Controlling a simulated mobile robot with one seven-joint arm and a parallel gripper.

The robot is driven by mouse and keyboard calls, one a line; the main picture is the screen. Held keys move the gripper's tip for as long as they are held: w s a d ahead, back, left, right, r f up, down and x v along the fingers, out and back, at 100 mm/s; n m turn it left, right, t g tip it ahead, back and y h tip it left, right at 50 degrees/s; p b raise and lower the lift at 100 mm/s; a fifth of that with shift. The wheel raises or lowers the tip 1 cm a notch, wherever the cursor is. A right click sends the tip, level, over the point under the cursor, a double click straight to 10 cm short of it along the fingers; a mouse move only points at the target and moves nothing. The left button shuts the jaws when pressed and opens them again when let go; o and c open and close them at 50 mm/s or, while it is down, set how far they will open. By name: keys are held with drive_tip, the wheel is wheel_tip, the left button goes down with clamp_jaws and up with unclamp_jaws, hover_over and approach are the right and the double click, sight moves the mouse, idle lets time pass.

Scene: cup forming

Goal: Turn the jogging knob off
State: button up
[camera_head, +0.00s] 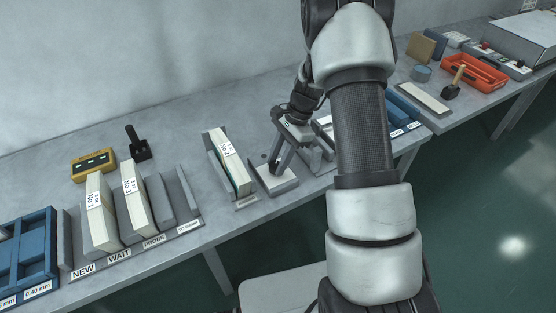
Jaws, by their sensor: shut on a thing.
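My gripper (277,166) points down onto the top of a small light-grey box (284,186) near the middle of the bench. Its fingers are shut on a small part on top of this box, which I take to be the jogging knob. The fingers hide most of it, so its turn position cannot be made out. A small dark dot shows on the bench just left of the fingers.
Left of the box stands a rack with a white block marked No 2 (232,162). Farther left are a labelled rack (122,256), a yellow device (94,163) and a blue tray (49,246). An orange tray (474,72) lies far right. My arm hides part of the bench.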

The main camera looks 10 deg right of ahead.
drive_tip(key=n, duration=0.2)
drive_tip(key=n+g, duration=0.1)
drive_tip(key=n, duration=0.1)
drive_tip(key=shift+w+n+g+h, duration=0.2)
drive_tip(key=shift+n+g+h, duration=0.1)
drive_tip(key=shift+h, duration=0.1)
drive_tip(key=shift+a+n+g+h, duration=0.15)
drive_tip(key=shift+n+g+h, duration=0.4)
drive_tip(key=shift+n, duration=1.35)
drive_tip(key=o, duration=1)
drive_tip(key=shift+o, duration=0.2)
drive_tip(key=p+v, duration=0.1)
drive_tip(key=v, duration=1.6)
drive_tip(key=shift+a+r, duration=0.15)
drive_tip(key=shift+r, duration=0.2)
